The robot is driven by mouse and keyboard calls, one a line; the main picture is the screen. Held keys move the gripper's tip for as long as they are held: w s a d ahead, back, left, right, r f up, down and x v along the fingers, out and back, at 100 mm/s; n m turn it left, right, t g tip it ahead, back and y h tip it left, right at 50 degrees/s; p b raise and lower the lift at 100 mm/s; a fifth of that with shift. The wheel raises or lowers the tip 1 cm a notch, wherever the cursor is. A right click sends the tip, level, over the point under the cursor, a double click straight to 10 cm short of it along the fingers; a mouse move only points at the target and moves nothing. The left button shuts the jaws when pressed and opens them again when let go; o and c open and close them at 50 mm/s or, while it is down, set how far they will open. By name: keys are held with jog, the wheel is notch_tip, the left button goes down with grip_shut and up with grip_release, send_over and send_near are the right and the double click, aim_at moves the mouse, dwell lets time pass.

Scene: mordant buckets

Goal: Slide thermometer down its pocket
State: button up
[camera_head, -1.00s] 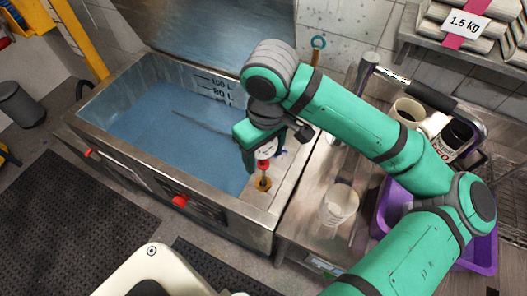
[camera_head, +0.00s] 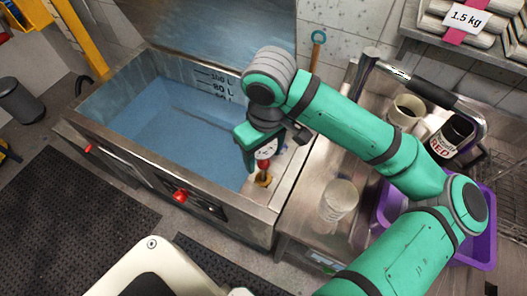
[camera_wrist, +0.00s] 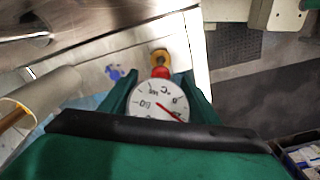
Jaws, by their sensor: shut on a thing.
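The thermometer (camera_head: 266,151) has a round white dial and a red collar below it. In the wrist view its dial (camera_wrist: 158,104) sits between my fingers, with a red needle and markings. My gripper (camera_head: 258,147) is shut on it above the near right corner of the vat. The pocket (camera_head: 264,180) is a brass-coloured fitting on the vat's rim. The pocket also shows in the wrist view (camera_wrist: 160,57), just beyond the red collar. The stem's lower end appears in line with the pocket, but how deep it sits I cannot tell.
The steel vat (camera_head: 225,222) holds blue liquid and has red knobs on its front. A wooden stick (camera_head: 316,60) stands behind.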

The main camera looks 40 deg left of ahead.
aim_at(263, 172)
jog(key=shift+f, duration=3.9)
jog(key=shift+s+f, duration=0.1)
jog(key=shift+f, duration=0.3)
jog(key=o, duration=1.2)
jog(key=shift+r, duration=0.1)
jog(key=shift+d+r, duration=0.2)
jog(key=shift+r, duration=3.85)
